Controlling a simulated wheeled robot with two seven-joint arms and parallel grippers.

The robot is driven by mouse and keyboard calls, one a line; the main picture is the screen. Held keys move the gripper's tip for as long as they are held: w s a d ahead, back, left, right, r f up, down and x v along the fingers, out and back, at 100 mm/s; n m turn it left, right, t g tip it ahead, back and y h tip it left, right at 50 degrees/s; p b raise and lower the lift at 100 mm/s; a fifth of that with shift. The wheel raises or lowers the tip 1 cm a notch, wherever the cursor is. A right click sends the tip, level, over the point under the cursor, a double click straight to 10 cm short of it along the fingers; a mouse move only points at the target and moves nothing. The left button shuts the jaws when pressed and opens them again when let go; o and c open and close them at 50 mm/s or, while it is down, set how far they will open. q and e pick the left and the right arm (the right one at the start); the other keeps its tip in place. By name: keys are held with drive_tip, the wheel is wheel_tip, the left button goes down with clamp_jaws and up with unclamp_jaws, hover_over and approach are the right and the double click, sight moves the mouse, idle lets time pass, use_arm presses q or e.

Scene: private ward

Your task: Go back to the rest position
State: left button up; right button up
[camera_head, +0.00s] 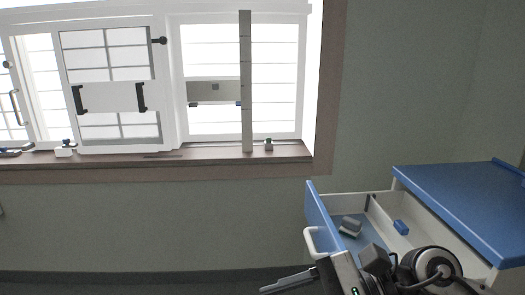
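My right arm comes in from the bottom right, and its gripper (287,282) points left at the bottom edge, in front of the open drawer (319,217) of a blue-topped cabinet. Its thin grey fingers are seen nearly edge-on, so I cannot tell whether they are open or shut. No object shows at the fingertips. My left gripper is not in view.
The cabinet top (462,205) is bare in view. The drawer has a white handle (312,243) and holds a grey item (350,227) and a small blue item (401,227). A window with a sill (210,154) bearing small objects is behind.

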wheel_tip(320, 180, up, 6)
drive_tip(key=w+m+t+y+p, duration=0.15)
drive_tip(key=m+t+y, duration=0.55)
drive_tip(key=m, duration=0.9)
drive_tip(key=w+d+f+m+t+h, duration=0.25)
drive_tip(key=m+t+h, duration=0.3)
drive_tip(key=m, duration=0.65)
drive_tip(key=w+d+f+m+t+h, duration=0.2)
drive_tip(key=d+f+m+t+h, duration=0.15)
drive_tip(key=m+t, duration=0.55)
drive_tip(key=s+d+f+m+g+h+p, duration=0.1)
drive_tip(key=s+f+m+g+h, duration=0.3)
drive_tip(key=f+m, duration=0.6)
drive_tip(key=s+d+f+m+g+h, duration=0.3)
drive_tip(key=s+f+m+g+h, duration=0.2)
drive_tip(key=f+m, duration=0.5)
drive_tip(key=shift+s+d+f+m+g+p, duration=0.2)
drive_tip(key=shift+s+f+m+g+p, duration=0.15)
drive_tip(key=shift+s+m, duration=0.25)
